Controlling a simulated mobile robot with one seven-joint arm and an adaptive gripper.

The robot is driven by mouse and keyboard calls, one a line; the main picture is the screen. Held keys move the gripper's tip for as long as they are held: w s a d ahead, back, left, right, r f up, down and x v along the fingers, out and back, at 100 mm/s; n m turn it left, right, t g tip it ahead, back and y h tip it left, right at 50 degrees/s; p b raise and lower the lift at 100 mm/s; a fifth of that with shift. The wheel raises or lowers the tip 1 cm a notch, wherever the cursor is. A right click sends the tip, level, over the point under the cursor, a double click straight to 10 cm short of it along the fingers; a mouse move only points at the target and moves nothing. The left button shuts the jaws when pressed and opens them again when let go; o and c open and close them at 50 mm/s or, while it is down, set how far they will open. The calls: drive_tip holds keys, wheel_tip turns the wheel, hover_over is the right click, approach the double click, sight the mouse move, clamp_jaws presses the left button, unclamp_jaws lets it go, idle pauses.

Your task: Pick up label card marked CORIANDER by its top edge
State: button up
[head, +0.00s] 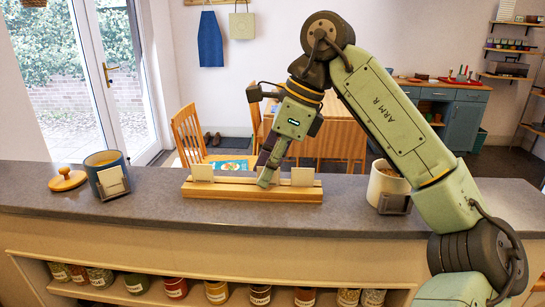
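A wooden card rack (252,192) lies on the grey counter. One pale card (202,172) stands at its left and another card (302,177) at its right. A paler patch beside my fingers, near the rack's middle, may be a further card, mostly hidden. No writing can be read on the cards, so I cannot tell which is CORIANDER. My gripper (266,174) points down at the middle of the rack, between the two visible cards. Its fingers overlap in this view, and whether they hold a card cannot be made out.
A white jar (387,181) with a grey holder (395,203) stands at the right, near my arm. Several labelled jars fill the shelf below.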

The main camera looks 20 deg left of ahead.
clamp_jaws()
idle(0.5)
drive_tip(key=shift+c, duration=0.9)
unclamp_jaws()
drive_tip(key=shift+r, duration=0.4)
drive_tip(key=shift+r, duration=0.55)
